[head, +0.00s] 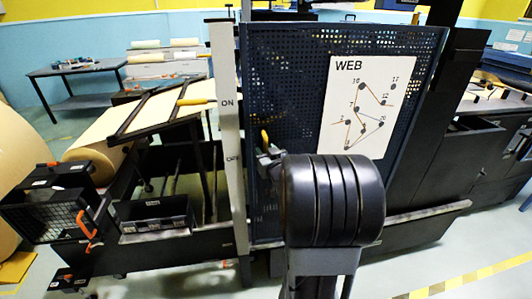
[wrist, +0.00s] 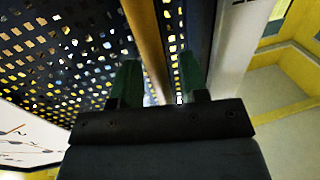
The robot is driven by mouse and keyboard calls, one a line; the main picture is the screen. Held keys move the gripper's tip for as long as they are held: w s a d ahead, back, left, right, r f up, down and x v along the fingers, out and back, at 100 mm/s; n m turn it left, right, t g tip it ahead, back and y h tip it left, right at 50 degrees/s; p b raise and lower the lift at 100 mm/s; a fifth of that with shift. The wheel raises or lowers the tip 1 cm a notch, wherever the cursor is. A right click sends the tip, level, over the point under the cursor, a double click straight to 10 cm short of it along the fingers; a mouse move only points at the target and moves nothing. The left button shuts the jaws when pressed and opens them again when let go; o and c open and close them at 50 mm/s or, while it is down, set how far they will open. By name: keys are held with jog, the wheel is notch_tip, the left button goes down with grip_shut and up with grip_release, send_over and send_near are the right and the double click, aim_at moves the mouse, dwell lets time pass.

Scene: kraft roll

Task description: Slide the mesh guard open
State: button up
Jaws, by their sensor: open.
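The mesh guard (head: 290,75) is a dark blue perforated panel in the middle of the head view, with a white WEB diagram sheet (head: 367,105) on it. Its perforations fill the upper left of the wrist view (wrist: 60,50). A yellow-orange upright handle (head: 265,137) shows near the guard's left edge, mostly hidden by my arm. In the wrist view the handle (wrist: 146,45) runs between the two green fingers. My gripper (wrist: 160,68) is open around it; I cannot tell whether a finger touches it. In the head view my gripper (head: 268,156) is partly hidden behind my wrist.
A pale post (head: 226,120) marked ON and OFF stands just left of the guard. A black frame with trays (head: 155,222) and large paper rolls (head: 98,142) lie further left. Dark machine housing (head: 450,150) stands at right. The floor in front is clear.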

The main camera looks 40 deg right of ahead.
jog(key=shift+c, duration=0.5)
grip_shut()
